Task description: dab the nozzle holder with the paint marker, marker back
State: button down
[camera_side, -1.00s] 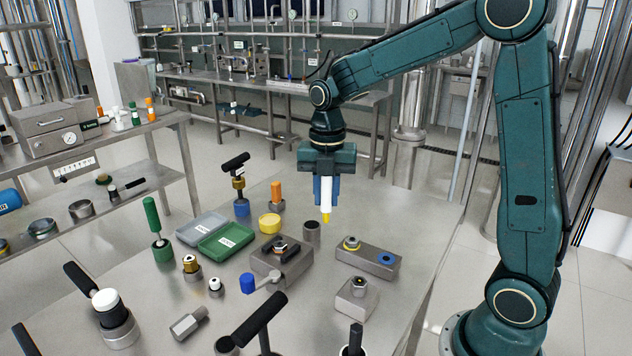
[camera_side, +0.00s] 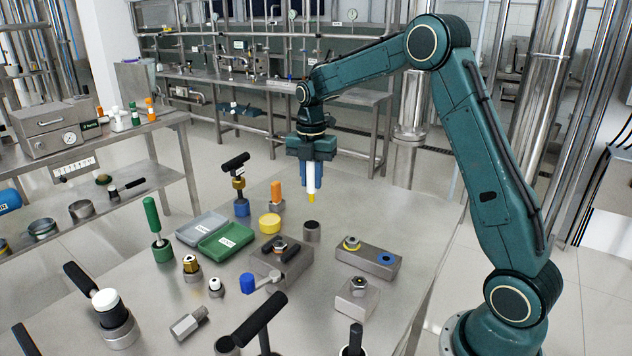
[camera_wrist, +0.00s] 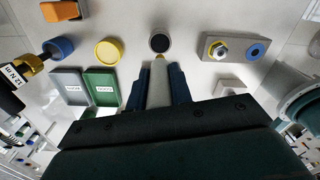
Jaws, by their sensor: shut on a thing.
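The paint marker, white with a yellow tip (camera_side: 311,197), hangs upright, tip down, in my gripper (camera_side: 311,178). My blue fingers are shut on its white body, which also shows in the wrist view (camera_wrist: 158,88). In the side view the tip is above a grey open cup (camera_side: 312,231), apart from it; the cup's dark mouth shows ahead of the marker in the wrist view (camera_wrist: 160,42). No label marks the nozzle holder; a steel block with a yellow-ringed hex fitting and a blue-ringed hole (camera_side: 368,258) may be it. I cannot make out a paint dab.
A steel block with a dark clamp (camera_side: 281,264) stands in front of the cup. A yellow round lid (camera_side: 269,223), an orange-handled piece (camera_side: 277,193) and green and grey trays (camera_side: 226,240) are to the left. A small block with a nut (camera_side: 357,297) stands front right.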

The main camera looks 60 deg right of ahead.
aim_at(312, 191)
jog(key=shift+f, duration=0.15)
jog(key=shift+f, duration=2.6)
jog(key=shift+f, duration=1.1)
jog(key=shift+f, duration=0.7)
jog(key=c, duration=1.2)
grip_release()
jog(key=shift+o, duration=0.2)
notch_tip(312, 191, up, 14)
jog(key=shift+f, duration=0.1)
jog(key=shift+r, duration=0.2)
jog(key=shift+r, duration=1.8)
